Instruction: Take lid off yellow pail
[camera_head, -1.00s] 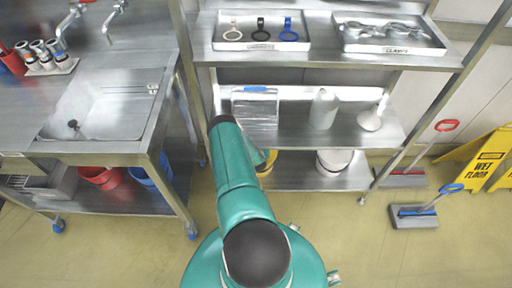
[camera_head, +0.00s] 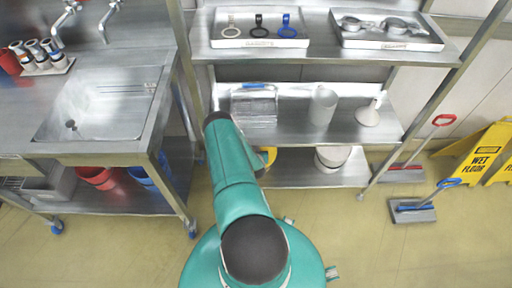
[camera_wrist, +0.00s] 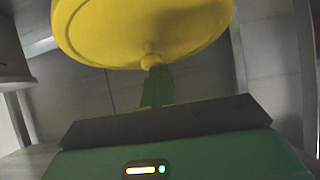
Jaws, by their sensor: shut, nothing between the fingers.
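The yellow pail (camera_head: 268,156) stands on the bottom shelf in the head view, mostly hidden behind my arm. In the wrist view a round yellow surface with a thin rim (camera_wrist: 140,28) fills the top; I cannot tell how much of it is lid and how much is pail. A small yellow nub (camera_wrist: 150,61) sticks out at its near edge. My gripper (camera_wrist: 156,78) is shut and empty, its fingertips at or just beside this nub; whether they touch it is unclear. The gripper is hidden in the head view.
A white pail (camera_head: 334,158) stands right of the yellow one on the bottom shelf (camera_head: 300,178). The middle shelf (camera_head: 290,130) above holds a clear container, a cylinder and a funnel. A sink table (camera_head: 110,150) stands left; brooms and a wet-floor sign (camera_head: 483,157) stand right.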

